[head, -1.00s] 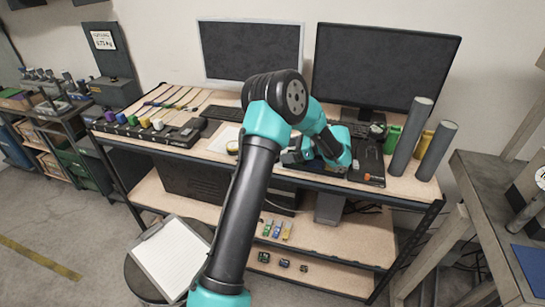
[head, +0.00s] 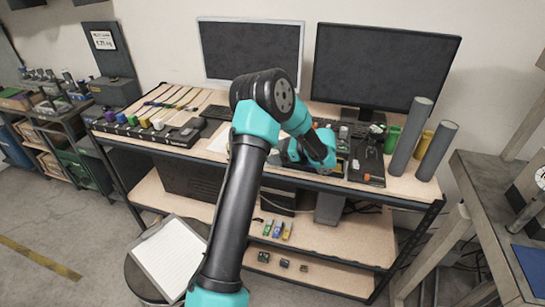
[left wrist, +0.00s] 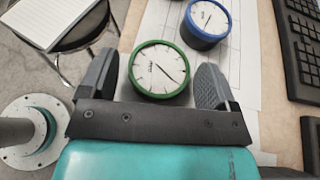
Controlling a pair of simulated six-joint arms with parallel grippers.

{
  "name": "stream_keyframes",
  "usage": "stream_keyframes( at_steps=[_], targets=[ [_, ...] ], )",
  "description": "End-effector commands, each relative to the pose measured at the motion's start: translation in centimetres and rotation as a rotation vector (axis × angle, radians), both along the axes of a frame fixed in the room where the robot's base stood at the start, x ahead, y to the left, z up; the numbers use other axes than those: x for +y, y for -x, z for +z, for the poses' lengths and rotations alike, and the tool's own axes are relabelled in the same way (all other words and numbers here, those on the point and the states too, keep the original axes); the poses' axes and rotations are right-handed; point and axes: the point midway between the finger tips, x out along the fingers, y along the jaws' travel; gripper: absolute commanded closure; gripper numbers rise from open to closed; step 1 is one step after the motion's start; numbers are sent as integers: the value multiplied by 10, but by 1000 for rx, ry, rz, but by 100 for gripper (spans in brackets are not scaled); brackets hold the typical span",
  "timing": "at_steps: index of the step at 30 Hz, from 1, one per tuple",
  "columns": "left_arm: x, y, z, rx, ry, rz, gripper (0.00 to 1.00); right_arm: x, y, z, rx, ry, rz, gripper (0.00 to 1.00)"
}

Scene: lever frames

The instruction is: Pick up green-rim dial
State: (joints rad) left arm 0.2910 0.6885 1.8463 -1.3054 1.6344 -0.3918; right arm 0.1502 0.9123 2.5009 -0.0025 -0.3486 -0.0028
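The green-rim dial (left wrist: 159,69) is round with a white face and black marks and shows in the left wrist view. My left gripper (left wrist: 157,66) is open, with one grey finger on each side of the dial and small gaps visible between them. I cannot tell how far the fingertips are above the table. In the head view, my left arm hides the dial and most of the gripper. A blue-rim dial (left wrist: 207,20) lies just beyond to the right. My right gripper is not in view.
A white paper sheet (left wrist: 245,62) lies under the dials, with a black keyboard (left wrist: 300,48) to its right. The head view shows two monitors (head: 252,50) at the back and two grey cylinders (head: 436,151) on the right. A clipboard (head: 170,257) rests on a stool below.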

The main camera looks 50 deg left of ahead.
Motion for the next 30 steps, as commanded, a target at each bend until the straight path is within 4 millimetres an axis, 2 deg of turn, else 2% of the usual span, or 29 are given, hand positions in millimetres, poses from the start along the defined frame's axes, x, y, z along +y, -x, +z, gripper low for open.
stream_keyframes(
  at_steps=[1, 15, 24, 30],
  targets=[
    [0, 0, 0, 0, 0, 0, 22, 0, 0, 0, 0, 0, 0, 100],
    [0, 0, 0, 0, 0, 0, 65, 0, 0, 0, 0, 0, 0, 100],
    [0, 0, 3, -1, -1, 0, 65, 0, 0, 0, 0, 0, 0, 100],
    [0, 0, 18, -2, -1, 0, 65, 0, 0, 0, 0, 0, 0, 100]
  ],
)
